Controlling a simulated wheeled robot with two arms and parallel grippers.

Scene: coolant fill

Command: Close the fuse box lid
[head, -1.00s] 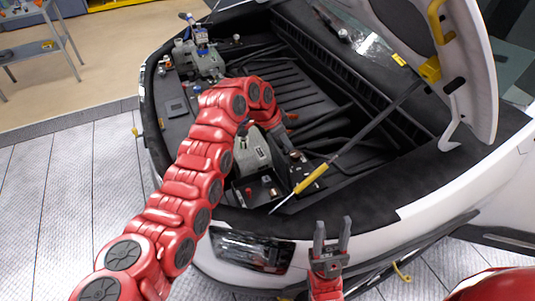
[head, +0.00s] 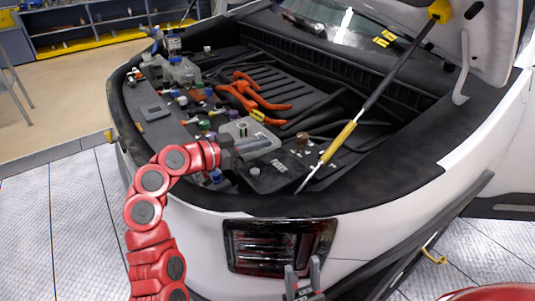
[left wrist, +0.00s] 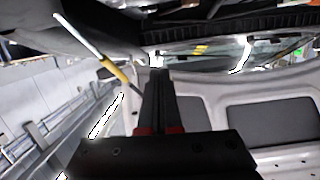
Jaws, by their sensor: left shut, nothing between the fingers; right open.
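A grey-topped box (head: 240,130) and a black box (head: 268,176) sit at the near side of the engine bay. I cannot tell for sure which is the fuse box, or how its lid stands. My left gripper (head: 268,145) reaches over this area from the left, pointing right, and hides part of both boxes. It is shut and empty. In the left wrist view its dark fingers (left wrist: 157,80) are together, with the underside of the raised hood beyond. My right gripper (head: 302,275) is open and empty at the bottom, in front of the headlight.
A prop rod with a yellow grip (head: 338,143) rises from beside the black box to the raised hood (head: 497,40). Orange cables (head: 245,92) and several coloured caps lie behind the left gripper. The headlight (head: 280,245) and front edge are below.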

